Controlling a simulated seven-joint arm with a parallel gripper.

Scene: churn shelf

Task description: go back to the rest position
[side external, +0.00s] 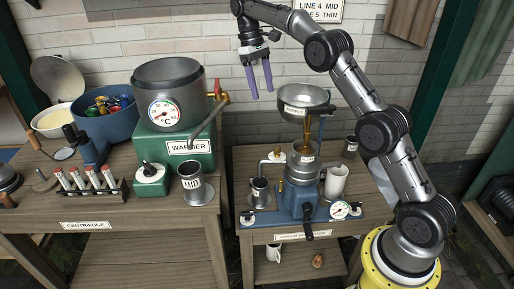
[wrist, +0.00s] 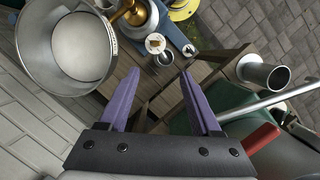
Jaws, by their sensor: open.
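My gripper (side external: 259,79) is open and empty, with two purple fingers pointing down. It hangs in the air in front of the brick wall, above the gap between the two wooden tables. It is left of and higher than the supply bowl (side external: 304,98). In the wrist view my gripper (wrist: 156,88) shows its fingers spread, with nothing between them. My arm reaches up from the yellow base at the right.
The supply bowl also shows in the wrist view (wrist: 66,52), close to the left finger. The blue separator machine (side external: 300,200) stands below it. The green warmer (side external: 172,146) carries a grey pot (side external: 170,84) with a red-handled tap (side external: 217,92). A MID cup (side external: 191,186) stands beside it.

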